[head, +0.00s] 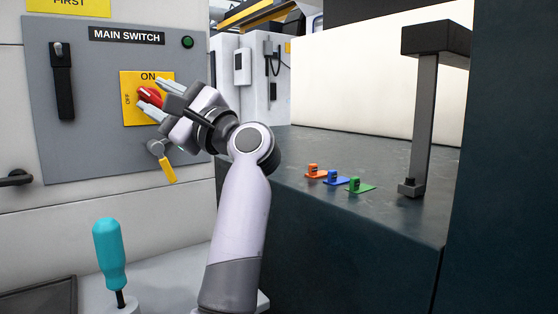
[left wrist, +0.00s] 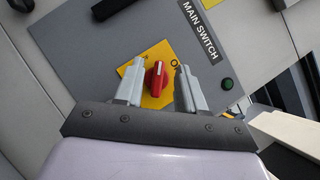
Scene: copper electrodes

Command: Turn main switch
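The main switch is a red knob (head: 150,97) on a yellow plate (head: 134,113) marked ON at the top and OFF at the left. The plate sits on a grey panel (head: 100,165) under the MAIN SWITCH label. In the left wrist view the red knob (left wrist: 157,78) lies between my two fingers, with space on both sides. My left gripper (head: 159,97) is open in front of the knob. The left wrist view shows its fingers (left wrist: 158,88) spread. I cannot tell how far the fingertips are from the panel. My right gripper is not in view.
A black lever (head: 62,85) and a green lamp (head: 187,42) are on the panel. A keyed lock with a yellow tag (head: 168,170) hangs below the switch. A teal-handled screwdriver (head: 109,255) stands in front. Orange, blue and green clips (head: 336,179) lie on the dark bench (head: 300,150).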

